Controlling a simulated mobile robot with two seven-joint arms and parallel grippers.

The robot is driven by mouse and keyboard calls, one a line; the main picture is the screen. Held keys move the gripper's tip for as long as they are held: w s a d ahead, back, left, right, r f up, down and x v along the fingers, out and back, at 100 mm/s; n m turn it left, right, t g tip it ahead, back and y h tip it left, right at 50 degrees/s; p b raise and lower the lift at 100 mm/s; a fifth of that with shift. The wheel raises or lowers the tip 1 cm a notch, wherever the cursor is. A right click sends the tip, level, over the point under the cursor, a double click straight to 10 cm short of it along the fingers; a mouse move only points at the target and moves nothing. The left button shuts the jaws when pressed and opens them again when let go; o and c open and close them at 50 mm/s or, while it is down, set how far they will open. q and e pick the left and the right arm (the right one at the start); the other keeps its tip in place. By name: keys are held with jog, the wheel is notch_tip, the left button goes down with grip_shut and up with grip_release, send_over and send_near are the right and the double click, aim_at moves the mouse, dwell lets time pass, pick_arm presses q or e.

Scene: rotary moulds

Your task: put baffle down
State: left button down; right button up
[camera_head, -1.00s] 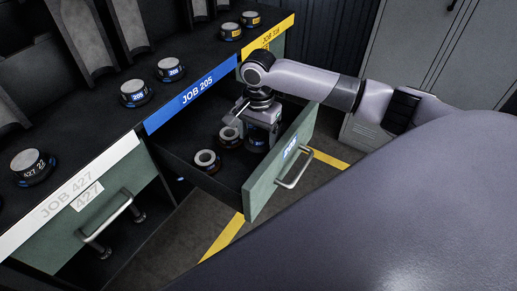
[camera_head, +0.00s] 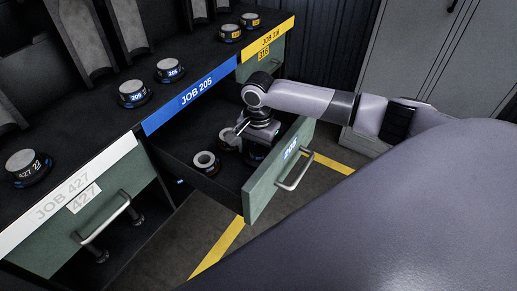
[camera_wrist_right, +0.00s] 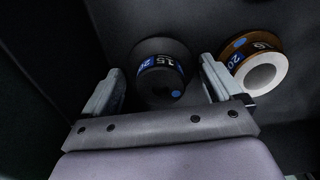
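The dark round baffle (camera_wrist_right: 162,80) with a blue label sits between the fingers of my right gripper (camera_wrist_right: 161,70) in the right wrist view. Narrow gaps show on both sides of it, so the gripper looks open around it. In the head view, my right gripper (camera_head: 259,143) is down inside the open JOB 205 drawer (camera_head: 232,190), and it mostly hides the baffle (camera_head: 256,153). A brown ring-shaped piece with a pale top (camera_wrist_right: 262,68) lies just right of the gripper in the wrist view. My left gripper is out of view.
Two ring pieces (camera_head: 206,163) stand in the drawer left of the gripper. The drawer's green front (camera_head: 270,185) with its handle is close on the right. Labelled round pieces stand on the dark bench top (camera_head: 100,118). A grey cabinet (camera_head: 420,55) is behind.

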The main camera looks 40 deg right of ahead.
aim_at(258, 148)
jog(key=shift+r, duration=0.1)
notch_tip(258, 148, up, 12)
jog(key=p, duration=0.3)
dwell(0.5)
